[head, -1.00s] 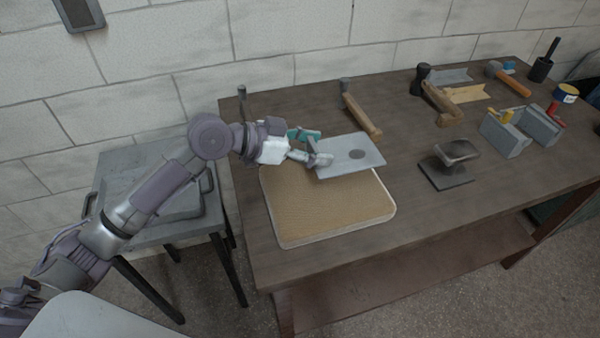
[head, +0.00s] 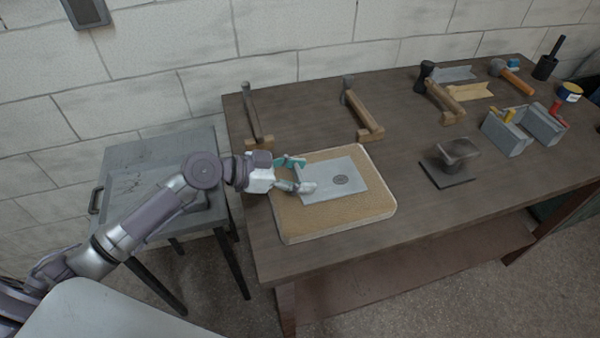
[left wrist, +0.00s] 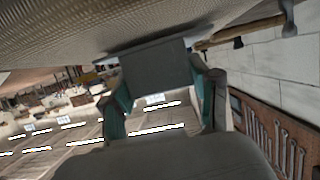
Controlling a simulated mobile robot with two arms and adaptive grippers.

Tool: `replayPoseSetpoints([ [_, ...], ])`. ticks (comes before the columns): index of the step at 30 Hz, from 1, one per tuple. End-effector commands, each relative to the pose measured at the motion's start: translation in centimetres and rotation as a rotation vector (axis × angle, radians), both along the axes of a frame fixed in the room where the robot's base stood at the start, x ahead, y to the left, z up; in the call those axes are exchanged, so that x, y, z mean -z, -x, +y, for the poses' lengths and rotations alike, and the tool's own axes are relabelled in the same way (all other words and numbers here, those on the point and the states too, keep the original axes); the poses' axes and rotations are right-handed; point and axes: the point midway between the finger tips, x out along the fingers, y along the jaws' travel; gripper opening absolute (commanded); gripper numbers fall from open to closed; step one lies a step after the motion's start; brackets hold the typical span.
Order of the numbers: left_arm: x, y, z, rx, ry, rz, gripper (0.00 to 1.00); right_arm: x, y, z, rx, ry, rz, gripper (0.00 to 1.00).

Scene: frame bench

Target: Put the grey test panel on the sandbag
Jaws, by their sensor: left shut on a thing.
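The grey test panel (head: 345,180), a flat plate with a dark round spot, is over the tan sandbag (head: 318,222) in the head view. It looks low and nearly level; I cannot tell whether it rests fully on the bag. My left gripper (head: 297,176) is shut on the panel's left edge. In the left wrist view the panel (left wrist: 157,78) sits between the teal-padded fingers (left wrist: 160,95), close to the woven sandbag surface (left wrist: 110,30). My right gripper is not in view.
The sandbag lies on a dark wooden bench (head: 400,215). Wooden-handled tools (head: 362,110) lie behind it. A dark block on a plate (head: 452,162) and a grey toolbox (head: 510,132) stand to the right. A grey side table (head: 150,160) stands left.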

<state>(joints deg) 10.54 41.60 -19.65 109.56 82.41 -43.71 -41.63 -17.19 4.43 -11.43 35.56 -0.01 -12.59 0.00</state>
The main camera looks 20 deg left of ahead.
Motion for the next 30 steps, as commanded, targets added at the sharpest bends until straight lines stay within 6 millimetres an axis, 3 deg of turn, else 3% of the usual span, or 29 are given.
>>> replayPoseSetpoints([
  [1, 0.1, 0.0, 0.0, 0.000, 0.000, 0.000, 0.66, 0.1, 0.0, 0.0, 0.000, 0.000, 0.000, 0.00],
  [5, 0.1, 0.0, 0.0, 0.000, -0.001, 0.001, 0.86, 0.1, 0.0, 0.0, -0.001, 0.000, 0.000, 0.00],
  [16, -0.3, 0.0, 0.0, 0.000, 0.000, 0.000, 0.86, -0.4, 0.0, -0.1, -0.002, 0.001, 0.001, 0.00],
  [21, -0.6, 1.2, 1.9, -0.001, -0.005, 0.001, 0.86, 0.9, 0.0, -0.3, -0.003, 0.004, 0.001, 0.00],
  [30, -3.0, 4.8, 6.9, 0.001, -0.006, 0.004, 0.86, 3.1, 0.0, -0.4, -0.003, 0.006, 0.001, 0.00],
])
